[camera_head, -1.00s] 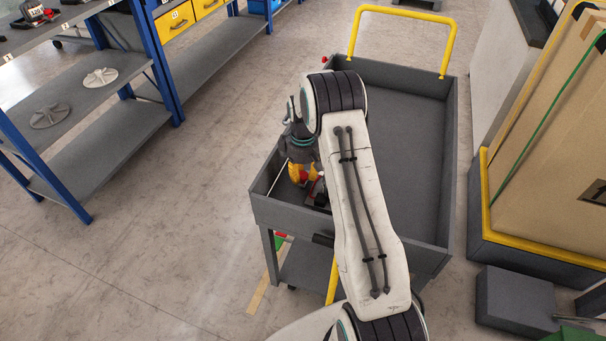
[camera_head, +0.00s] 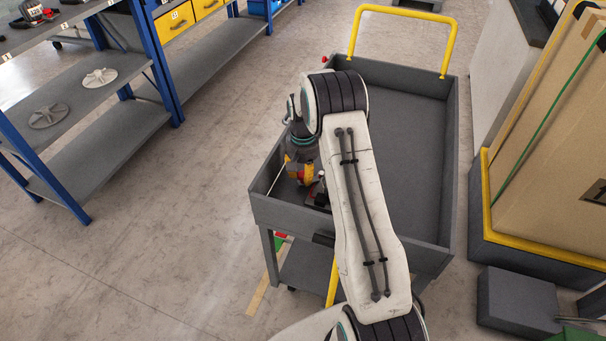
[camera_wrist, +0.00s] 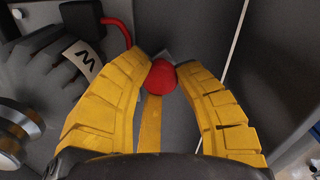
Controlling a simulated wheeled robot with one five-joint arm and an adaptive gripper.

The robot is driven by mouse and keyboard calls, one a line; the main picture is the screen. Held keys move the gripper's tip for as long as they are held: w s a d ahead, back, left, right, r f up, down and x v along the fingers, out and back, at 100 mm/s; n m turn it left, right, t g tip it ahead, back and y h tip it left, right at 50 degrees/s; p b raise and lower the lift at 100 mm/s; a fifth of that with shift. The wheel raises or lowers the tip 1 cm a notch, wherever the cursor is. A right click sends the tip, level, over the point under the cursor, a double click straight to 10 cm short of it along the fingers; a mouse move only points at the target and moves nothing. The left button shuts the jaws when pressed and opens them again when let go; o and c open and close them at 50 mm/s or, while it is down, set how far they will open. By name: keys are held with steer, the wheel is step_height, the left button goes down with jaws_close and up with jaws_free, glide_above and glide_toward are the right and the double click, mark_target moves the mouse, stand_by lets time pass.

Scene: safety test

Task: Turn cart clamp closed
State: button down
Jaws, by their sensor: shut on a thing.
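The grey cart (camera_head: 405,120) has raised walls and a yellow push handle (camera_head: 402,12) at its far end. My gripper (camera_head: 303,173) is down inside the cart's near left part, partly hidden by my arm. In the wrist view, my gripper's yellow fingers (camera_wrist: 164,75) are closed around a red knob (camera_wrist: 162,77), which sits between the fingertips. A yellow strip (camera_wrist: 151,122) runs from the knob towards the palm. A dark clamp body (camera_wrist: 75,60) with a white label shows at the left in the wrist view. How far the clamp is turned cannot be told.
A blue-framed shelf (camera_head: 50,170) with two grey discs stands at the left. A tall crate (camera_head: 545,130) on a yellow-edged base and a dark block (camera_head: 517,298) stand at the right. Floor between shelf and cart is clear.

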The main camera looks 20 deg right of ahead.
mark_target(303, 174)
steer(key=m, duration=0.4)
steer(key=shift+s+f, duration=0.1)
steer(key=shift+f, duration=0.05)
steer(key=shift+m, duration=1.8)
steer(key=c, duration=0.9)
jaws_free()
steer(key=shift+o, duration=0.2)
step_height(303, 174, up, 12)
